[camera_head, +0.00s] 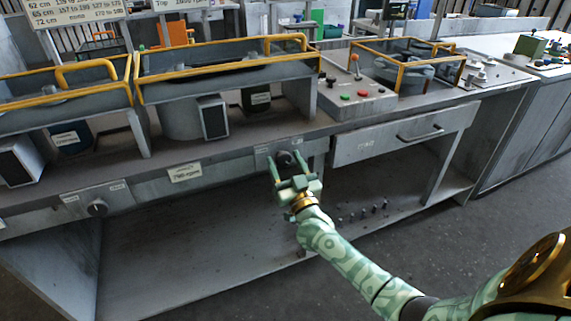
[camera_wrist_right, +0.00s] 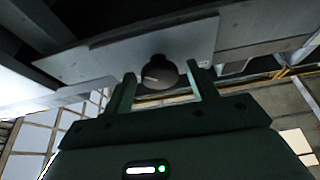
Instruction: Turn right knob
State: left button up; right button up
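The right knob (camera_head: 284,159) is a dark round knob on a light plate on the bench's front edge. It also shows in the right wrist view (camera_wrist_right: 158,72), with a pale pointer mark on its face. My right gripper (camera_head: 286,162) is at this knob, with its two green fingers apart. In the right wrist view my right gripper (camera_wrist_right: 163,82) has a finger on either side of the knob, with visible gaps, so it looks open and not clamped. In the head view the fingers partly hide the knob. My left gripper is not in view.
A second dark knob (camera_head: 97,208) is on the bench front at left. A drawer (camera_head: 398,138) with a handle is right of my gripper. A control box (camera_head: 355,98) with buttons stands on the bench above. The lower shelf (camera_head: 190,265) is mostly bare, with several small dark pieces.

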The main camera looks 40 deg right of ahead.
jog(key=c, duration=0.8)
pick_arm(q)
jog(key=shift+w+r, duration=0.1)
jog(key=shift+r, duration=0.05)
pick_arm(e)
jog(key=shift+m, duration=0.4)
jog(key=m+g+h+p, duration=0.1)
jog(key=m+h+p, duration=0.1)
jog(key=m, duration=0.2)
jog(key=shift+a+r+m+h, duration=0.1)
jog(key=shift+m+h, duration=0.2)
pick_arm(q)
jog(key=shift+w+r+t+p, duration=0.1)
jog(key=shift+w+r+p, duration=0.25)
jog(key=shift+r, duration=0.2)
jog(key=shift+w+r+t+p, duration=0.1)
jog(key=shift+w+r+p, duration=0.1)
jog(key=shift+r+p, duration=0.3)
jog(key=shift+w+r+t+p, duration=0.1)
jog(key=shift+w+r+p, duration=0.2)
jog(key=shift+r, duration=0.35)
pick_arm(e)
jog(key=shift+m+g+h, duration=0.5)
jog(key=shift+m+h, duration=0.05)
jog(key=shift+m, duration=0.75)
jog(key=shift+m+g+h, duration=0.5)
jog(key=shift+m+h, duration=0.05)
jog(key=shift+m, duration=0.75)
jog(key=o, duration=1)
jog(key=shift+a, duration=0.1)
